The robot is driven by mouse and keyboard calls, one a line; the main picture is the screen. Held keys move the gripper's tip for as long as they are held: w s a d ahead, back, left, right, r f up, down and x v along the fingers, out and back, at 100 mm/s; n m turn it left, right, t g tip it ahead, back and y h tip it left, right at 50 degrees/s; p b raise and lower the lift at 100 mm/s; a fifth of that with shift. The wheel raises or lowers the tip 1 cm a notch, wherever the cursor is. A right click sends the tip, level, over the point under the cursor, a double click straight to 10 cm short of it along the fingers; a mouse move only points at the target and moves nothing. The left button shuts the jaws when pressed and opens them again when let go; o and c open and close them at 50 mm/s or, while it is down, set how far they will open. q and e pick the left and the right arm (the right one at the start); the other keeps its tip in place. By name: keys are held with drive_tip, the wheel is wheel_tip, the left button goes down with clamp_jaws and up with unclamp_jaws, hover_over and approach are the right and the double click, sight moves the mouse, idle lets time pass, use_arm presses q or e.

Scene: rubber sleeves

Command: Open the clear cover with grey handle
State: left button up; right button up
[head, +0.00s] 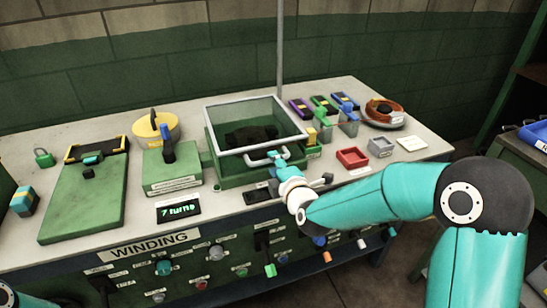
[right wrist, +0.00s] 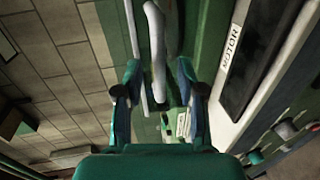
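The clear cover (head: 237,114) with a pale grey frame lies over a green box (head: 236,173) in the middle of the table, with a dark lump visible inside. It looks down; a slight gap at its front edge cannot be judged. Its grey handle (head: 258,160) sticks out at the front edge. My right gripper (head: 279,155) is at the right part of the handle. In the right wrist view, the handle (right wrist: 157,62) runs between the two spread fingers of the gripper (right wrist: 158,88), with gaps visible on both sides. My left gripper is not in view.
A red tray (head: 352,158) and a grey tray (head: 382,147) stand right of the box. Coloured blocks stand behind them. A vertical pole (head: 280,50) rises behind the cover. A green box with a lever (head: 168,150) stands left. A control panel is below the table's front edge.

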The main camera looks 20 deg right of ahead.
drive_tip(key=shift+x, duration=1.55)
clamp_jaws()
